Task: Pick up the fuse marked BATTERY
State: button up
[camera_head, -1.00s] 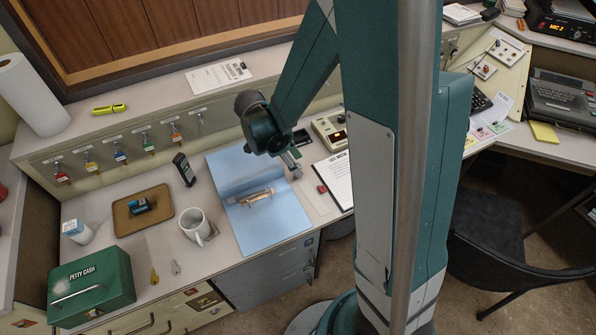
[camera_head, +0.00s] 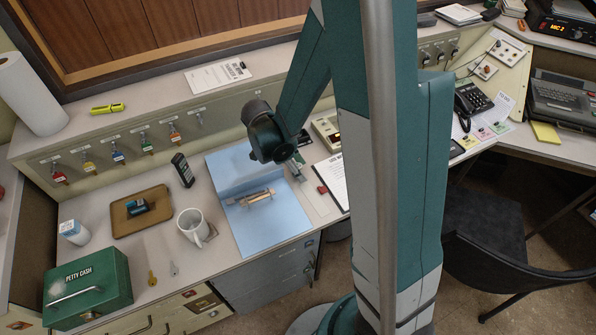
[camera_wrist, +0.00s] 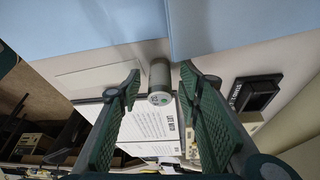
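A small grey cylinder (camera_wrist: 160,78) with a greenish mark on its end shows between the fingers in the wrist view. Its marking is too small to read, so I cannot tell if it is the BATTERY fuse. My gripper (camera_wrist: 159,88) is open, with one finger on each side of the cylinder and gaps visible. In the head view my gripper (camera_head: 296,170) is low over the desk, just right of the blue folder, and my arm partly hides this spot. A pale bundle with a dark band (camera_head: 257,197) lies on the blue folder (camera_head: 270,225). No BATTERY lettering is readable.
A clipboard with a printed sheet (camera_head: 335,178) lies right of my gripper, with a small red item (camera_head: 322,189) beside it. A white mug (camera_head: 194,227), brown tray (camera_head: 117,223) and green petty cash box (camera_head: 90,285) stand left. A key panel (camera_head: 120,150) runs along the back.

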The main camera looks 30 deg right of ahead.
aim_at(298, 165)
jog(key=c, duration=1)
jog(key=shift+o, duration=0.2)
jog(key=shift+r, duration=0.2)
jog(key=shift+r+p, duration=1.3)
jog(key=shift+r, duration=3.55)
